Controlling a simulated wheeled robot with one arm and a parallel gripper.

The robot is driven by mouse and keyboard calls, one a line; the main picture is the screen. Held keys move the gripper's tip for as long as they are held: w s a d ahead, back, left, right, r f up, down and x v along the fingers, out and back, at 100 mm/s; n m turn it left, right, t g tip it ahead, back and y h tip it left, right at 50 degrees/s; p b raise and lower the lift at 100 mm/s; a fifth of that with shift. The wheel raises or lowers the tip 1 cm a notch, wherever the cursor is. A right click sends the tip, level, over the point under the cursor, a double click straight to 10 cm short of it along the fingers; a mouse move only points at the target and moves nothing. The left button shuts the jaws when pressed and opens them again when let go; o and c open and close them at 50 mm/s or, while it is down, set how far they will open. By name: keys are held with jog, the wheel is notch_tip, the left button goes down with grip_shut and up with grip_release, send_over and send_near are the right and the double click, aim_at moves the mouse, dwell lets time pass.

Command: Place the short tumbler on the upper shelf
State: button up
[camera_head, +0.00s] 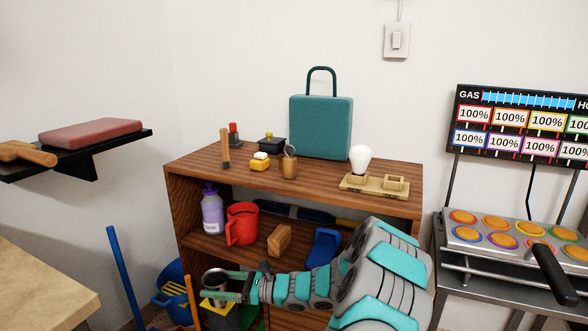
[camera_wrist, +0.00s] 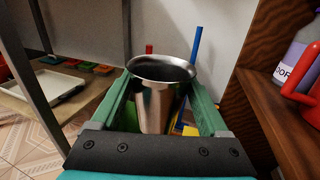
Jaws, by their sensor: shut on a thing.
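The short tumbler, a shiny metal cup (camera_wrist: 158,100), stands roughly upright between the two green fingers of my gripper (camera_wrist: 163,112) in the wrist view. My gripper is shut on it. In the head view the tumbler (camera_head: 214,279) is at the end of my gripper (camera_head: 226,284), in front of the shelf's left side and below its middle board. The wooden shelf unit has a top board (camera_head: 320,186) and a board below it (camera_head: 214,246). In the wrist view, the shelf's side panel and board (camera_wrist: 266,112) are to the right of my gripper.
A purple bottle (camera_head: 212,212), red mug (camera_head: 241,224), wooden block (camera_head: 279,240) and blue object (camera_head: 323,247) occupy the middle board. The top holds a teal case (camera_head: 321,127), bulb (camera_head: 361,159) and small items. A blue pole (camera_head: 124,277) stands left. The top's front middle is fairly clear.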

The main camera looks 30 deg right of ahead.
jog(key=shift+r, duration=0.15)
jog(key=shift+d+f, duration=0.1)
jog(key=shift+f, duration=0.55)
